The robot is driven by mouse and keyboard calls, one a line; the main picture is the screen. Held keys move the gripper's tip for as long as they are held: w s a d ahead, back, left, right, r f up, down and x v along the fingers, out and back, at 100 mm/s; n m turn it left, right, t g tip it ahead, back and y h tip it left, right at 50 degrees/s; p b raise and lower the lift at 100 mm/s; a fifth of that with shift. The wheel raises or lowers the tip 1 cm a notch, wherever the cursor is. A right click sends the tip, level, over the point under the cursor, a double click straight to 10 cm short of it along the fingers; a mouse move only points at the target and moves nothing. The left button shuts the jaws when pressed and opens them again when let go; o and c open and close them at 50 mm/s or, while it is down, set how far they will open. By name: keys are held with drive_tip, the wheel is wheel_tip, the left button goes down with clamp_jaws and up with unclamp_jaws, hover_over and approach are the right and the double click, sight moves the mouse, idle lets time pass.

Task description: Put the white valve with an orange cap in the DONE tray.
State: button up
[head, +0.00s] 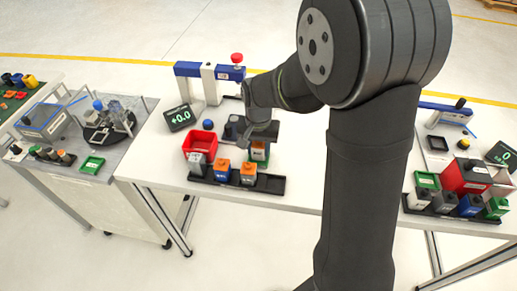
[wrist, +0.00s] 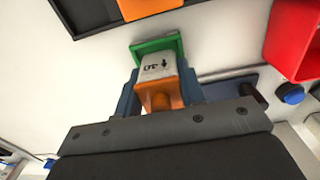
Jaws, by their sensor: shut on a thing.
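A white valve with an orange cap (wrist: 158,68) is held between the fingers of my gripper (wrist: 160,92), which is shut on it. Its orange cap points toward the palm and its white body shows dark markings. The small green tray (wrist: 171,44) lies at the far end of the valve; the body overlaps it in the wrist view. I cannot tell whether the valve touches the tray floor. In the head view my gripper (head: 260,137) is over the valve (head: 258,152), just behind the black rack; the tray there is mostly hidden.
A red bin (head: 200,146) and a blue button (head: 208,124) stand to the left. A scale display (head: 180,117) and a blue-and-white press frame (head: 208,76) are behind.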

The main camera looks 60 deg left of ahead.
drive_tip(key=shift+f, duration=0.4)
drive_tip(key=shift+f, duration=0.15)
drive_tip(key=o, duration=1)
wheel_tip(320, 180, up, 12)
drive_tip(key=shift+r, duration=0.2)
